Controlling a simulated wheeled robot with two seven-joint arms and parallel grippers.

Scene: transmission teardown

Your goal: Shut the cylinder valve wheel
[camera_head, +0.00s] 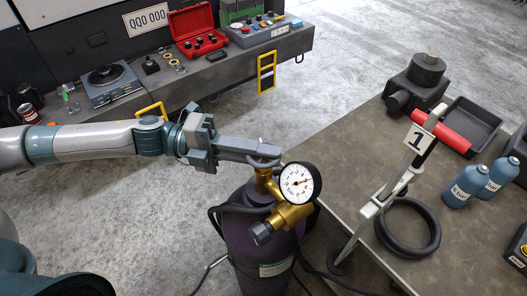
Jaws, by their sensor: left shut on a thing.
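A dark purple gas cylinder (258,248) stands on the floor at the lower middle, beside the table. A brass valve (286,215) and a round white gauge (300,183) sit on its top. The grey valve wheel (262,160) is at the top of the brass stem, mostly covered by the gripper. My left gripper (258,150) reaches in from the left, with its fingers shut on the valve wheel. My right gripper is not in view.
A workbench (225,72) at the back carries a red case (197,33). Hoses run beside the cylinder.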

